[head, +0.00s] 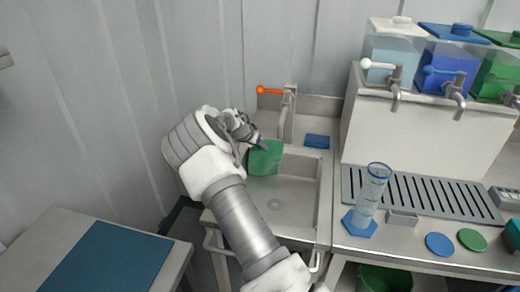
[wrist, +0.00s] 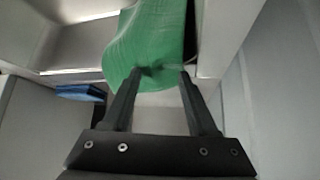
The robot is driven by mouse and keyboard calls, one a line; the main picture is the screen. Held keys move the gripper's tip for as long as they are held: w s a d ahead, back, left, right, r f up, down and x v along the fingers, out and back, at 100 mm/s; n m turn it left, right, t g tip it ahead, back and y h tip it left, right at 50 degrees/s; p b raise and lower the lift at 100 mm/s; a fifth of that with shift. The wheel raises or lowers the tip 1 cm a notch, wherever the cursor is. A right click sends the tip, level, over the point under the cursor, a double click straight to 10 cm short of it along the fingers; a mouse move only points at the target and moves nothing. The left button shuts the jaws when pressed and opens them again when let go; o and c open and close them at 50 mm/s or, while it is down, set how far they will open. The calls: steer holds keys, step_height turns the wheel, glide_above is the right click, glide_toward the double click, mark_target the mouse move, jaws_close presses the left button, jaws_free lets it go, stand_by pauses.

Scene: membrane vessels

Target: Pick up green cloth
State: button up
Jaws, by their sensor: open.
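The green cloth (head: 265,158) hangs at the back left of the sink, its lower part inside the basin. In the wrist view the green cloth (wrist: 148,40) fills the space just beyond the fingers, with a small crease near the tips. My gripper (head: 260,144) is at the cloth's upper edge in the head view. In the wrist view the two dark fingers of my gripper (wrist: 160,73) are apart, with the tips right at the cloth's edge. I cannot tell whether they touch it. Part of the cloth's left side is hidden behind my gripper.
The sink basin (head: 290,200) is otherwise empty. A faucet (head: 288,112) with an orange-tipped lever stands behind it. A blue pad (head: 317,141) lies on the back right ledge. A graduated cylinder (head: 370,195) and dispenser tanks (head: 450,60) stand to the right.

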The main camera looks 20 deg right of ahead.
steer(key=shift+s+f, duration=0.2)
steer(key=shift+f, duration=0.05)
jaws_close()
steer(key=shift+r, duration=0.1)
step_height(320, 180, up, 12)
steer(key=p, duration=0.4)
steer(key=shift+w+p, duration=0.15)
steer(key=shift+p, duration=0.2)
steer(key=shift+r, duration=0.15)
